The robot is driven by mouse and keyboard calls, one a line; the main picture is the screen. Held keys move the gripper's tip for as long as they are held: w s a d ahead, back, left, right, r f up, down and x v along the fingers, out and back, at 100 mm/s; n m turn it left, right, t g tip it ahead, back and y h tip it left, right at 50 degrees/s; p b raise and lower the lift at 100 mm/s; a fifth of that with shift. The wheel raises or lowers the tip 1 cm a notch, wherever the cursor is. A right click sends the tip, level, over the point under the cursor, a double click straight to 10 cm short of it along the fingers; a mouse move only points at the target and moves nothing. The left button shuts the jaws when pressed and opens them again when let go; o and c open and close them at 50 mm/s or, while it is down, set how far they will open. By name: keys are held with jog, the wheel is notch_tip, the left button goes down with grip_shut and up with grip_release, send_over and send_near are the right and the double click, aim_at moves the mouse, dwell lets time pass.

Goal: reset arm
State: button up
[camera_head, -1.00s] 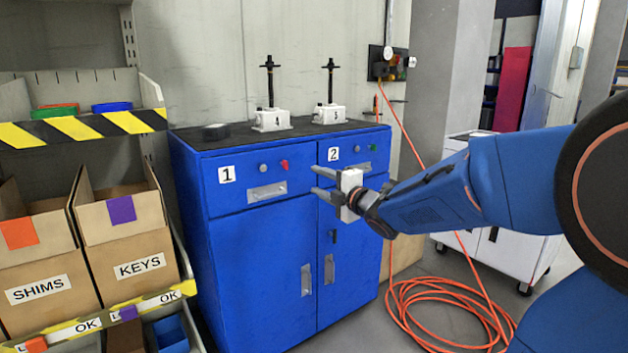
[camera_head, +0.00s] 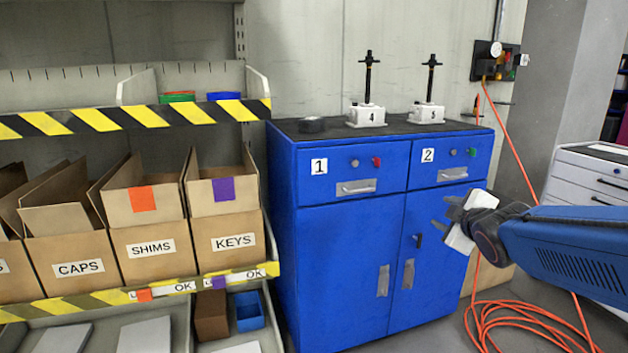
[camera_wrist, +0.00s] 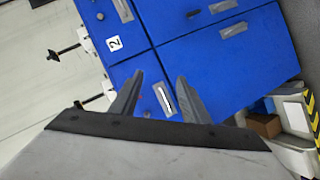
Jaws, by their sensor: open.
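My gripper (camera_head: 447,214) is in front of the right side of the blue cabinet (camera_head: 345,262) in the head view, with my blue arm reaching in from the right. In the wrist view the two fingers of my gripper (camera_wrist: 158,90) are apart, with nothing between them. Past them shows the blue cabinet (camera_wrist: 225,62), tilted in the picture, with the label 2 (camera_wrist: 114,43). Two white screw jacks with black spindles, jack 4 (camera_head: 366,115) and jack 5 (camera_head: 427,114), stand upright on the cabinet's dark top. The drawers and doors look shut.
A shelf rack on the left holds open cardboard boxes, including CAPS (camera_head: 78,268), SHIMS (camera_head: 151,248) and KEYS (camera_head: 233,242). An orange hose (camera_head: 512,325) lies coiled on the floor at lower right. A white drawer cart (camera_head: 590,185) stands at the right.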

jog(key=s+a+f+m+g, duration=0.1)
jog(key=s+f+m+g, duration=0.2)
jog(key=s, duration=0.7)
jog(key=s+a+f+m+g, duration=0.1)
jog(key=s+f+m+g, duration=0.2)
jog(key=s, duration=0.7)
jog(key=s+a+f+m+g, duration=0.2)
jog(key=s+f+m, duration=0.3)
jog(key=s, duration=0.5)
notch_tip(320, 180, down, 3)
jog(key=shift+r+m+g+y, duration=0.1)
jog(key=shift+m+g+y, duration=0.3)
jog(key=shift+g, duration=0.3)
